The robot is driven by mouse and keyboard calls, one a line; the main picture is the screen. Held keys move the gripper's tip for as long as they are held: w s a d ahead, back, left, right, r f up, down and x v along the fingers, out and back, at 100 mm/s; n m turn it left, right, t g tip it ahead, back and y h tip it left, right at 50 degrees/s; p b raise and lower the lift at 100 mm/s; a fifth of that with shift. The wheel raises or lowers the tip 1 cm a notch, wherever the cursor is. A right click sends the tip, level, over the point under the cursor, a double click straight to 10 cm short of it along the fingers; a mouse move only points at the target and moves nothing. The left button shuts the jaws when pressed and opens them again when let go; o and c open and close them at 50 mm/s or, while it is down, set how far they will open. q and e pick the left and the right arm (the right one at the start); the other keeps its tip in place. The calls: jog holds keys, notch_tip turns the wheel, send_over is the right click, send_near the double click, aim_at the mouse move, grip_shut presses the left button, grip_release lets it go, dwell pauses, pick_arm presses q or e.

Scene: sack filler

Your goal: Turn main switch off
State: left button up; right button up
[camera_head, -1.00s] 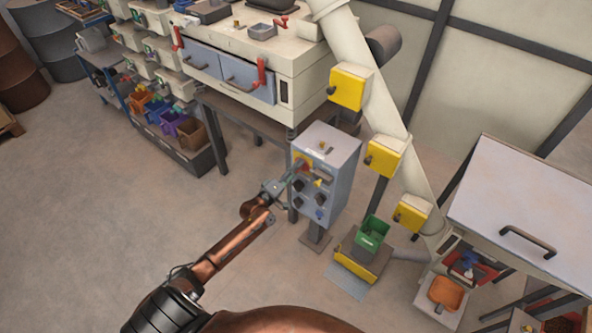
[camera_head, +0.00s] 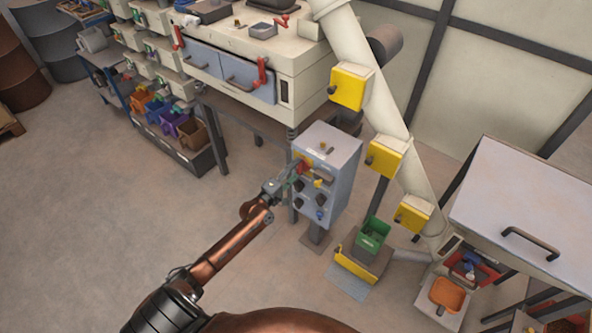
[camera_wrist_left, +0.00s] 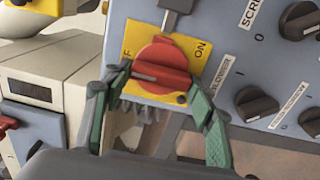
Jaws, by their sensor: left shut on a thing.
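The main switch is a red rotary knob (camera_wrist_left: 160,67) on a yellow plate (camera_wrist_left: 188,46) on the grey-blue control box (camera_head: 334,160). The plate reads ON at the upper right; an F shows at the left, with the rest of that word covered. The knob's grip bar lies nearly level, tilted slightly. My left gripper (camera_wrist_left: 155,95) has its green fingers on both sides of the knob and is shut on it. In the head view my left gripper (camera_head: 293,178) reaches the box front from the lower left and partly hides the switch. My right gripper is not in view.
Black rotary knobs (camera_wrist_left: 257,104) sit right of the switch, close to the right finger. A grey padlock-like part (camera_wrist_left: 174,8) hangs above it. A white machine (camera_head: 310,75) stands behind the box; a pipe with yellow boxes (camera_head: 385,157) stands to the right. Floor at left is clear.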

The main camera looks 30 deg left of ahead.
pick_arm(q)
jog(key=o, duration=1.2)
jog(key=shift+c, duration=0.2)
jog(key=s, duration=1.2)
jog(key=shift+a, duration=0.45)
